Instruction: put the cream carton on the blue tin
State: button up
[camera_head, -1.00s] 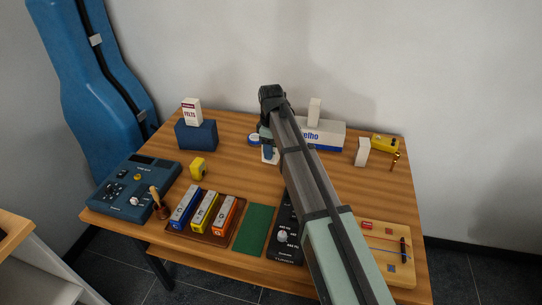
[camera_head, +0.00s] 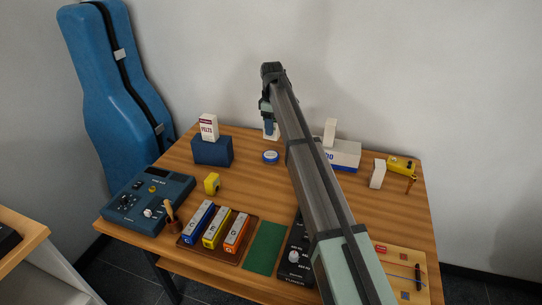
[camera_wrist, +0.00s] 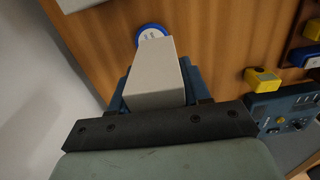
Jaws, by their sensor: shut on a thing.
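The cream carton (camera_wrist: 157,75) is a plain off-white block between the blue fingers of my gripper (camera_wrist: 157,88) in the wrist view. In the head view my gripper (camera_head: 268,120) holds the carton (camera_head: 271,133) near the table's back edge, apparently in the air. The blue tin (camera_head: 271,157) is low and round, with a white label on top, and stands on the table just below the carton in the picture. In the wrist view the tin (camera_wrist: 151,33) shows beyond the carton's far end, partly covered by it. The carton and tin look apart.
A dark blue box (camera_head: 212,152) with a white carton (camera_head: 208,127) on it stands left of the tin. A white box (camera_head: 345,155) bearing another pale block (camera_head: 330,131) stands to the right, partly behind my arm.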

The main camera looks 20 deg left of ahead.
jog(key=shift+w+a+r, duration=0.2)
jog(key=shift+w+a, duration=0.35)
jog(key=shift+w, duration=0.35)
jog(key=shift+f, duration=0.1)
send_over(271, 154)
jog(key=shift+s+f, duration=0.2)
jog(key=shift+f, duration=4.7)
jog(key=shift+f, duration=0.15)
jog(key=o, duration=1.1)
notch_tip(271, 154, up, 12)
jog(key=shift+r, duration=0.2)
